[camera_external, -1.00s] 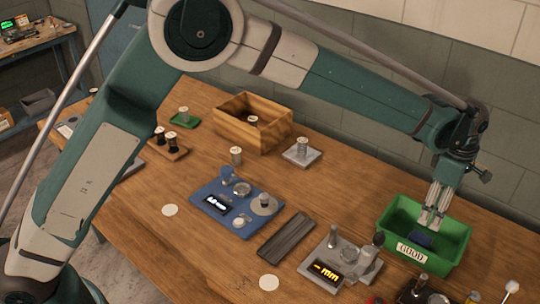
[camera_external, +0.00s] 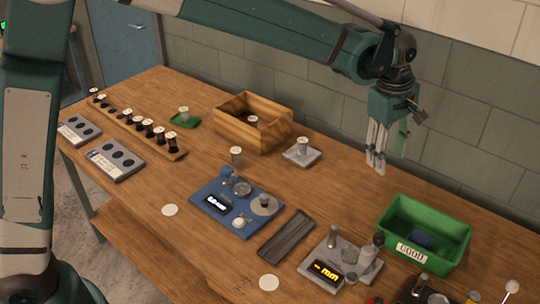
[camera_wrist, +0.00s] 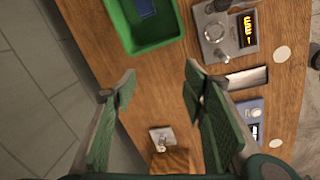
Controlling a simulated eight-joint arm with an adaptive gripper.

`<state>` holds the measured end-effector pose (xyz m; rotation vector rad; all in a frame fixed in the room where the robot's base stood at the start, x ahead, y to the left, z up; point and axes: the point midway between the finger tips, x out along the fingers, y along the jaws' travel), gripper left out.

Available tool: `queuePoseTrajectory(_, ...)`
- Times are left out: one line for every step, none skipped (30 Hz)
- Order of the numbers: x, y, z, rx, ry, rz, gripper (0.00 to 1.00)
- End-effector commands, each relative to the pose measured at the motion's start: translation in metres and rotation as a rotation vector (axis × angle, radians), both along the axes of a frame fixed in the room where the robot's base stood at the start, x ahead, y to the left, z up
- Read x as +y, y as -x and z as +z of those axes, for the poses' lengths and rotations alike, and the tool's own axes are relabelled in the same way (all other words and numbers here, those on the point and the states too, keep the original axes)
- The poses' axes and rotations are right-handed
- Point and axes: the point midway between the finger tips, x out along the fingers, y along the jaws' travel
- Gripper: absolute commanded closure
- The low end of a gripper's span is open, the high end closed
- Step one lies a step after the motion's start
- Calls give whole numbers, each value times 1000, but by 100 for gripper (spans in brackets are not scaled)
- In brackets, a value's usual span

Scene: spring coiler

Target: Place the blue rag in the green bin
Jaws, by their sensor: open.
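The blue rag (camera_external: 421,239) lies inside the green bin (camera_external: 441,226), which carries a "GOOD" label and stands at the right of the table. In the wrist view the green bin (camera_wrist: 155,44) is at the top, with part of the blue rag (camera_wrist: 145,7) showing at the frame's upper edge. My gripper (camera_external: 377,165) is up and to the left of the bin, above the table's back part, apart from bin and rag. In the wrist view my gripper (camera_wrist: 160,82) shows its two green-padded fingers spread wide with nothing between them.
A wooden box (camera_external: 252,123) and a small grey tray (camera_external: 302,153) stand at the back of the table. A blue device (camera_external: 236,207), a dark grey channel (camera_external: 286,234) and a grey gauge (camera_external: 340,262) sit mid-table. A tiled wall (camera_external: 470,120) is close behind.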

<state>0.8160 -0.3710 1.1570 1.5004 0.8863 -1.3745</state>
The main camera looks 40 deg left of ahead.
Motion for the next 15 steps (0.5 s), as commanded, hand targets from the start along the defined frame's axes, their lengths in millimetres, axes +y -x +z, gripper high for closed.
queuePoseTrajectory(13,6,8,-10,0,-19,57)
queuePoseTrajectory(19,8,12,-17,-1,-31,57)
queuePoseTrajectory(27,12,18,-25,0,-50,57)
queuePoseTrajectory(32,15,22,-31,-1,-65,57)
queuePoseTrajectory(38,18,25,-37,-2,-78,57)
queuePoseTrajectory(47,23,30,-45,-4,-97,57)
queuePoseTrajectory(53,26,34,-52,-5,-110,57)
queuePoseTrajectory(59,29,37,-59,-6,-123,57)
queuePoseTrajectory(66,34,42,-68,-8,-142,57)
queuePoseTrajectory(72,38,45,-74,-10,-157,57)
queuePoseTrajectory(78,41,48,-80,-11,-169,57)
queuePoseTrajectory(86,46,53,-90,-13,-187,57)
queuePoseTrajectory(92,49,56,-96,-16,-201,57)
queuePoseTrajectory(97,53,59,-103,-18,-215,57)
queuePoseTrajectory(104,58,63,-111,-21,-233,57)
